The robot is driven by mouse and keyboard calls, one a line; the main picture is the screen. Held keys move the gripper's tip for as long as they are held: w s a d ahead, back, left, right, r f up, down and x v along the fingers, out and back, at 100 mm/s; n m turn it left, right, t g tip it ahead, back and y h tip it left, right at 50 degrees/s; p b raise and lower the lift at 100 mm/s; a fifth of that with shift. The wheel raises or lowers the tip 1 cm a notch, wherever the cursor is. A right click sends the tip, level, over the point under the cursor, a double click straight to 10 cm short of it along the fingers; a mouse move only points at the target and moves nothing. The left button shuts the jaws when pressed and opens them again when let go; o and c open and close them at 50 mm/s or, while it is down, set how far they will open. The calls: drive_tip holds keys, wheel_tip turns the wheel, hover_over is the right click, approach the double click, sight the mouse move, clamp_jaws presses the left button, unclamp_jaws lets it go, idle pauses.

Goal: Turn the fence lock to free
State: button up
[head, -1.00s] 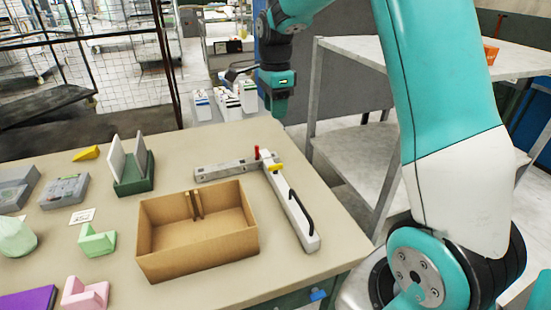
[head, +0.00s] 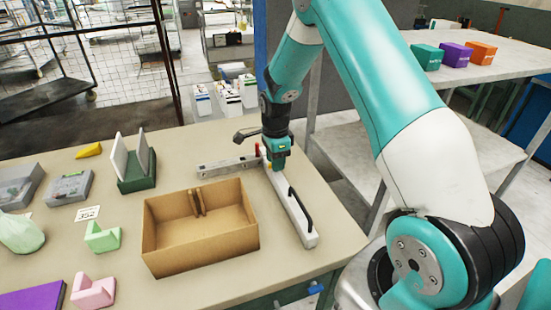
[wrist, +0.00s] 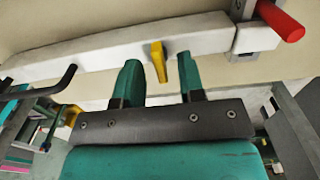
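The white fence bar (head: 294,213) lies on the table at right, joined near its far end to a grey metal rail (head: 222,167). A small yellow lever (wrist: 158,61) sticks out from the bar's side in the wrist view. A red handle (wrist: 281,20) sits at the bar's end, right of the lever; it also shows in the head view (head: 257,150). My gripper (wrist: 157,66) is open, its teal fingers one on each side of the yellow lever with gaps. In the head view my gripper (head: 278,166) largely hides the lever.
An open cardboard box (head: 200,248) stands left of the bar. The bar's black handle (head: 300,208) rises toward the near side. A green holder (head: 136,174) with pale plates and several coloured blocks lie farther left. A white shelf (head: 470,75) stands at right.

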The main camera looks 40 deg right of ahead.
drive_tip(key=shift+f, duration=0.2)
drive_tip(key=shift+c, duration=0.2)
clamp_jaws()
